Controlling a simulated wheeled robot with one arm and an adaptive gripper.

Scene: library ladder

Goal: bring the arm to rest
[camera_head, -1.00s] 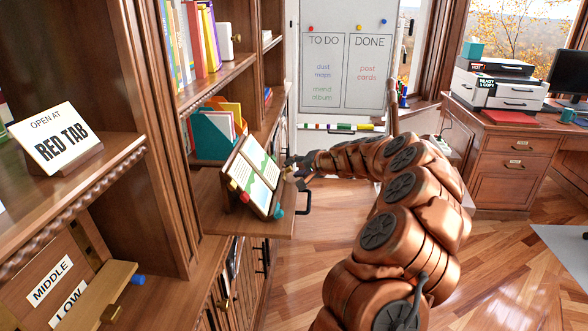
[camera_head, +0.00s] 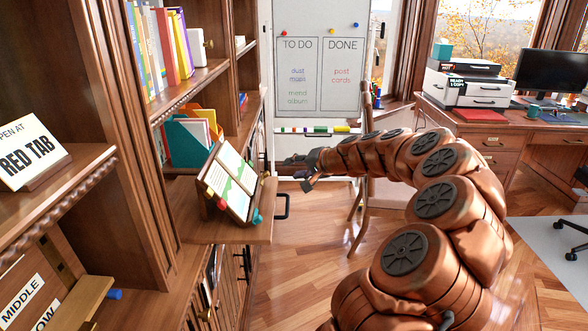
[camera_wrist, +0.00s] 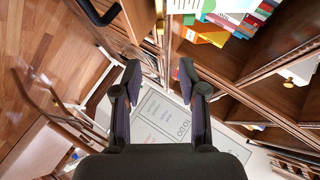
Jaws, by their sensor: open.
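My arm (camera_head: 440,200) is copper-coloured and segmented. It reaches up from the lower right and bends left toward the pull-out shelf. My gripper (camera_head: 290,167) is at its end, just right of the open book on that shelf, with a gap between them. In the wrist view my gripper (camera_wrist: 159,72) shows two dark fingers spread apart with nothing between them. The open book (camera_head: 230,185) leans on a stand with coloured tabs along its edge.
The pull-out shelf (camera_head: 200,228) has a black handle (camera_head: 283,207). A whiteboard (camera_head: 322,60) stands behind, with a wooden chair (camera_head: 360,180) before it. A desk (camera_head: 490,135) with a printer (camera_head: 465,90) is at right. Wooden floor (camera_head: 310,265) lies clear below the arm.

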